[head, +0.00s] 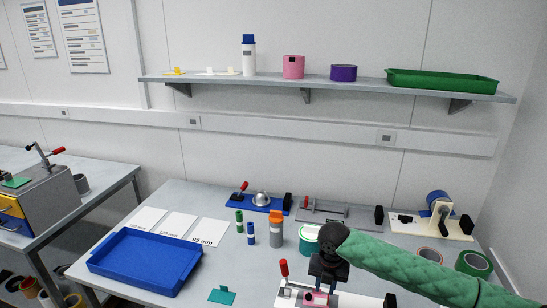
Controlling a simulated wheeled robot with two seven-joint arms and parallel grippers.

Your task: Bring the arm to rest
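My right arm (420,266), in a green quilted sleeve, comes in from the lower right. Its dark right gripper (322,284) points down over a white fixture plate (350,300) at the table's front edge. A small pink part (317,298) is just below the fingertips. I cannot tell whether the fingers touch it or how far they are open. A red-handled clamp (284,270) stands on the plate just left of the gripper. My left arm and gripper are out of view.
A blue tray (98,265) lies at the table's left. A grey bottle (276,232), small green and blue cylinders, a green-rimmed tin (308,232) and tape rolls (474,263) stand around the arm. Fixtures line the back. A shelf (330,88) hangs above.

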